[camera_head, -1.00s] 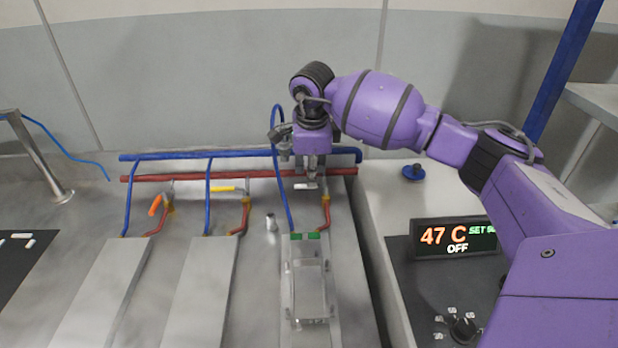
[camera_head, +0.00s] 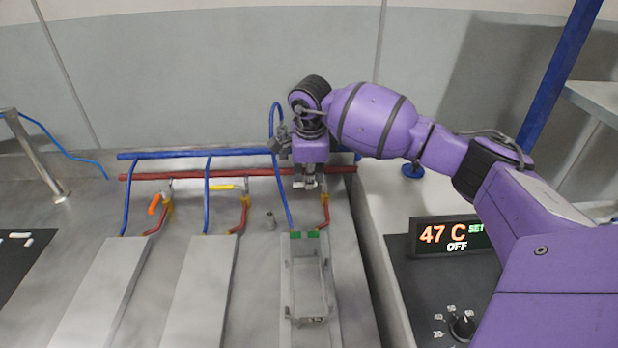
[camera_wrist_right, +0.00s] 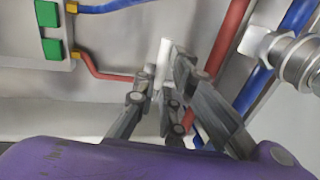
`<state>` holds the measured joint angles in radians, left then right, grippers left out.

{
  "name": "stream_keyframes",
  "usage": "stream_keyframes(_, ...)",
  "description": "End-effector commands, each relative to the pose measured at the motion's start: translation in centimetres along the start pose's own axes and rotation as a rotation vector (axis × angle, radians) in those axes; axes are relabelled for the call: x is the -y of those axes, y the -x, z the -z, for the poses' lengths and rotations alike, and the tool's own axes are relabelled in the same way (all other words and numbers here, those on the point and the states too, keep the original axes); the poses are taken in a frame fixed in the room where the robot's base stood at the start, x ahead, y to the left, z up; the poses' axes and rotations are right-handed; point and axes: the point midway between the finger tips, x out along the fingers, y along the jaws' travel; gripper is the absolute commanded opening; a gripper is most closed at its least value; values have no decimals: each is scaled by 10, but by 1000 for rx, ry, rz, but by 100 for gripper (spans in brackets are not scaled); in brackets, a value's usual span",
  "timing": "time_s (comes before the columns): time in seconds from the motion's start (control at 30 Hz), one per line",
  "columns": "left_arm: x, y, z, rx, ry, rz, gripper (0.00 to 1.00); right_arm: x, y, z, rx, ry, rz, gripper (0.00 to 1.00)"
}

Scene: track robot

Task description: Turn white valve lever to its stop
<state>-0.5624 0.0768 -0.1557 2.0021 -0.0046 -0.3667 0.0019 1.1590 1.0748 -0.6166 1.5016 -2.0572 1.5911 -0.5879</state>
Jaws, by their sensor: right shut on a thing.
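The white valve lever (camera_wrist_right: 165,58) stands between the fingers of my right gripper in the right wrist view. My right gripper (camera_wrist_right: 164,72) is shut on it. In the head view my right gripper (camera_head: 307,182) points down at the rightmost valve, by the red pipe, and hides most of the lever there. Only small pale bits show at the fingertips, so the lever's exact angle is hard to tell. My left gripper is in neither view.
An orange lever (camera_head: 154,205) and a yellow lever (camera_head: 221,187) sit on the valves to the left. A blue hose (camera_head: 275,140) arches beside my gripper. The display (camera_head: 452,236) reads 47 C, OFF.

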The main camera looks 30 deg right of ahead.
Motion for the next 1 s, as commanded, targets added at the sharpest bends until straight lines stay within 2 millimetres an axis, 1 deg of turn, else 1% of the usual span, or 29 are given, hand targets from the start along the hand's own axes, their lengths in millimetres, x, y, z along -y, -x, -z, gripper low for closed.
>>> stream_keyframes(0.27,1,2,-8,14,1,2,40,-3,-1,0,2,15,-7,0)
stream_keyframes(0.47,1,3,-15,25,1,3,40,-6,-1,1,16,87,-8,0)
stream_keyframes(0.67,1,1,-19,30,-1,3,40,-13,-1,4,43,231,-10,0)
stream_keyframes(1.0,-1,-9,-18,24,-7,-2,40,-26,-1,12,106,545,-14,0)
